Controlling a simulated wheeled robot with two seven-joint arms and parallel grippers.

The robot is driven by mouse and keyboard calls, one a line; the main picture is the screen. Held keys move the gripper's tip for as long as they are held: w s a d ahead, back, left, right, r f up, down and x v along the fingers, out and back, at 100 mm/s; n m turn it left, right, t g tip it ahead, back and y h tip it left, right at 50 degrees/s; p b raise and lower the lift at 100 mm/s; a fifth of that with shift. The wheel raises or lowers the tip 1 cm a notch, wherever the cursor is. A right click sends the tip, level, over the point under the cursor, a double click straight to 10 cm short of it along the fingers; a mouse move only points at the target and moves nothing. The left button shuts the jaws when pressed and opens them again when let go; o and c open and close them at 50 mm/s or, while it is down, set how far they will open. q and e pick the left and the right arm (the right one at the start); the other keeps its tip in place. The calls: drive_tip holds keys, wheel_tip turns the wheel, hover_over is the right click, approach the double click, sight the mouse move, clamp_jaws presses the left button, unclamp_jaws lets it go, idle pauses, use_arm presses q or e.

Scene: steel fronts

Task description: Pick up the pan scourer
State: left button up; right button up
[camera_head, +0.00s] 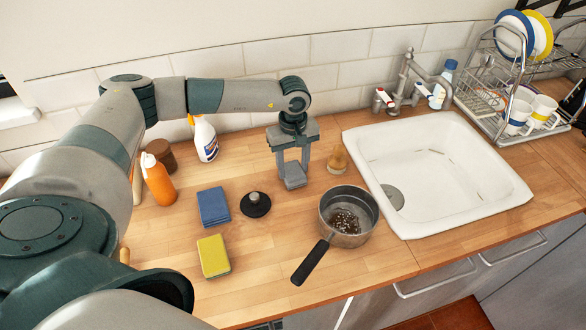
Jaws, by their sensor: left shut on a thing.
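My left gripper (294,172) hangs pointing down over the middle of the counter, left of the sink. It is shut on a small grey block, which I take to be the pan scourer (295,182), between its fingertips. Whether the block still touches the counter is hard to tell. My right gripper is not in view.
A saucepan (348,212) with dark residue stands right of the gripper, handle toward the front. A wooden brush (338,159), black round plug (256,204), blue sponge (213,206) and yellow sponge (213,256) lie nearby. Bottles (158,180) stand left; the white sink (440,170) is right.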

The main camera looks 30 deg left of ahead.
sight(293, 170)
use_arm(q)
drive_tip(key=shift+r+b, duration=0.45)
wheel_tip(293, 170, up, 2)
drive_tip(key=shift+r+b, duration=0.1)
drive_tip(key=shift+b, duration=0.7)
drive_tip(key=s+d+r+b, duration=0.3)
drive_tip(key=d+r+b, duration=0.2)
drive_tip(key=d, duration=0.6)
wheel_tip(293, 170, up, 3)
drive_tip(key=shift+s+f, duration=0.15)
drive_tip(key=shift+s, duration=0.2)
